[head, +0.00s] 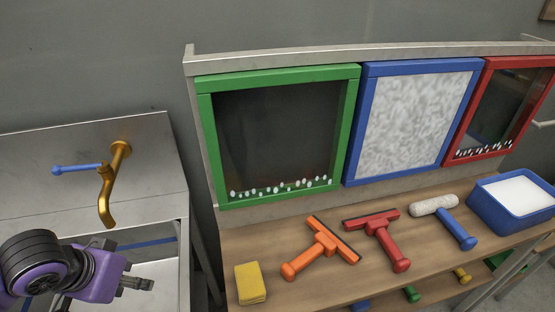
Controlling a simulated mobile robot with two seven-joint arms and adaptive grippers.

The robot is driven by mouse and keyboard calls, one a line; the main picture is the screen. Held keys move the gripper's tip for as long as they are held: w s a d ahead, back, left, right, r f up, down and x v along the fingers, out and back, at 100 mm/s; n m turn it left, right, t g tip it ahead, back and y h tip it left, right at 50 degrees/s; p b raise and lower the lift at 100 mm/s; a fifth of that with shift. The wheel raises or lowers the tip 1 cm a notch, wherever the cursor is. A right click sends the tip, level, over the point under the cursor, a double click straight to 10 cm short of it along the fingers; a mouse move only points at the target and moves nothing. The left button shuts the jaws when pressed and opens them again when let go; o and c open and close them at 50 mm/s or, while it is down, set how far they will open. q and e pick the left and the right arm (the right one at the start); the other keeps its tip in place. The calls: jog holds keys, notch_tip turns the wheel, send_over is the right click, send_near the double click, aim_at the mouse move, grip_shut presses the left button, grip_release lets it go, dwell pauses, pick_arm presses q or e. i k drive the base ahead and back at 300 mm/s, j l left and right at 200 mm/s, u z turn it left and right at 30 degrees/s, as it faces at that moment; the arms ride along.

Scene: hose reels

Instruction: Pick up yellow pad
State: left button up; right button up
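The yellow pad (251,283) is a small block standing near the left end of the wooden bench top. My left gripper (150,284) is at the lower left, over the sink area, to the left of the pad and apart from it. Its fingers point right toward the bench and look close together, but they are too small to tell whether they are open or shut. Nothing is visibly held in it. My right gripper is not in view.
An orange squeegee (322,247), a red squeegee (381,236), a blue-handled roller (445,217) and a blue tub (512,200) stand right of the pad on the bench (290,228). Framed panels rise behind. A brass faucet (107,190) stands above the sink at left.

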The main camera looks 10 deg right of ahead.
aim_at(251, 288)
jog(key=i+l+u, duration=0.1)
jog(key=l+u, duration=0.3)
jog(key=l, duration=0.35)
jog(key=l+u, duration=0.4)
jog(key=l, duration=0.3)
